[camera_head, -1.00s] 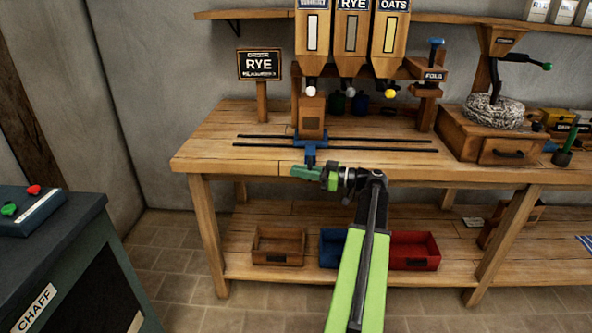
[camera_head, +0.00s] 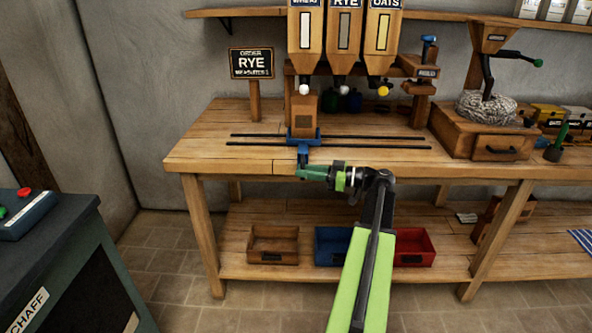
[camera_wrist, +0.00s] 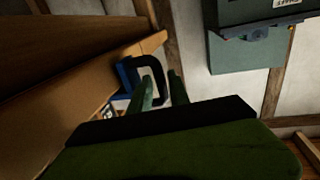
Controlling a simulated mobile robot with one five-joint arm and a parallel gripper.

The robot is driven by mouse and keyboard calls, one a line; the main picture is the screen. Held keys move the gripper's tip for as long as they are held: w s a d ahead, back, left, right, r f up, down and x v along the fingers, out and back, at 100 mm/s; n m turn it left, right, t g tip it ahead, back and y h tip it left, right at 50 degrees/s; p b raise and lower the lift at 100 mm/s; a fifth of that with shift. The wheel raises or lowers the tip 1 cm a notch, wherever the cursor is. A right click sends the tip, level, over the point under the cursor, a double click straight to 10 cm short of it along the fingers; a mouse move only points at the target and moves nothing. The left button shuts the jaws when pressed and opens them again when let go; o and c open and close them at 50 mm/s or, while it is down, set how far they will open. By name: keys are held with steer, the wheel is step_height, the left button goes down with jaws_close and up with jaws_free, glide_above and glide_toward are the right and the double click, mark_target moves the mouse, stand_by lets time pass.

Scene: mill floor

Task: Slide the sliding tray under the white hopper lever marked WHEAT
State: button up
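The sliding tray (camera_head: 318,134) is blue, carries a wooden box (camera_head: 304,110) and sits on the dark rails, below the left hopper. That hopper (camera_head: 306,35) has a white lever knob (camera_head: 304,90); its WHEAT label is partly cut off. The tray's handle sticks out toward the front edge. My green gripper (camera_head: 303,173) is at that handle, in front of the bench. In the wrist view, the dark looped handle (camera_wrist: 158,70) reaches between the parted fingers of my gripper (camera_wrist: 162,84). I see no firm grip on it.
Two more hoppers, RYE (camera_head: 345,35) and OATS (camera_head: 382,35), stand to the right, with a grey and a yellow knob. An order sign (camera_head: 251,63) reads RYE. The rails (camera_head: 380,147) run clear to the right. A mill box (camera_head: 480,138) stands further right.

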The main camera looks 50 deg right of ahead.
steer(key=v, duration=1.3)
steer(key=shift+s, duration=0.25)
steer(key=shift+d, duration=0.1)
